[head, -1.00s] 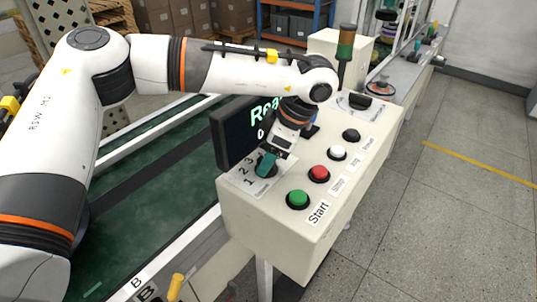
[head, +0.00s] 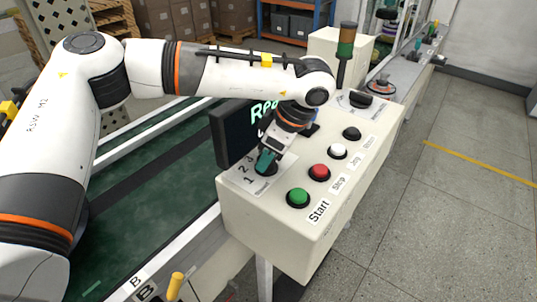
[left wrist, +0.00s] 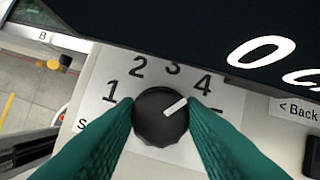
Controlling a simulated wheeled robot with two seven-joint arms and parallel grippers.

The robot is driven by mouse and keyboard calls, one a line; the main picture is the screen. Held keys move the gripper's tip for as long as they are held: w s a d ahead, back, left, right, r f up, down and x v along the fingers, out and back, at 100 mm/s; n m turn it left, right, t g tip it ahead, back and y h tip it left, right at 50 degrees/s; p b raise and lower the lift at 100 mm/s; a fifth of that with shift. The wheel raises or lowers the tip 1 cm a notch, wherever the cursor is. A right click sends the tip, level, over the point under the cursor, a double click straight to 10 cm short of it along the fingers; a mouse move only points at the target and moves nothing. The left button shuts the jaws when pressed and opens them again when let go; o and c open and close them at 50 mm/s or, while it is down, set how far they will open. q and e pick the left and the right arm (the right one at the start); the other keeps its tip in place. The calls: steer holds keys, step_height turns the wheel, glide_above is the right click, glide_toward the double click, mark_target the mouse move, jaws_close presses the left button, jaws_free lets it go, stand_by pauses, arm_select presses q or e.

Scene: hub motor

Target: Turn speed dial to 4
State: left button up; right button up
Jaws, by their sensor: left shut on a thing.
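The speed dial (left wrist: 160,117) is a round black knob with a white pointer line, set on a pale label plate (left wrist: 92,100) printed 1, 2, 3 and 4. In the left wrist view the pointer points up and right, roughly towards the 4. My left gripper (head: 266,160) reaches down onto the dial at the near left of the control box (head: 290,240). Its teal fingers are shut on the dial, one on each side, as the left wrist view (left wrist: 162,118) shows. In the head view the gripper mostly hides the dial. My right gripper is out of view.
Beside the dial are a green start button (head: 297,196), a red button (head: 319,172), a white button (head: 337,151) and a black button (head: 352,133). A dark display (head: 232,138) stands close behind my left gripper. A green conveyor (head: 150,210) runs at left.

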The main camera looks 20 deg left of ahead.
arm_select(q)
steer(key=o, duration=1)
steer(key=v, duration=1.2)
steer(key=shift+r, duration=0.1)
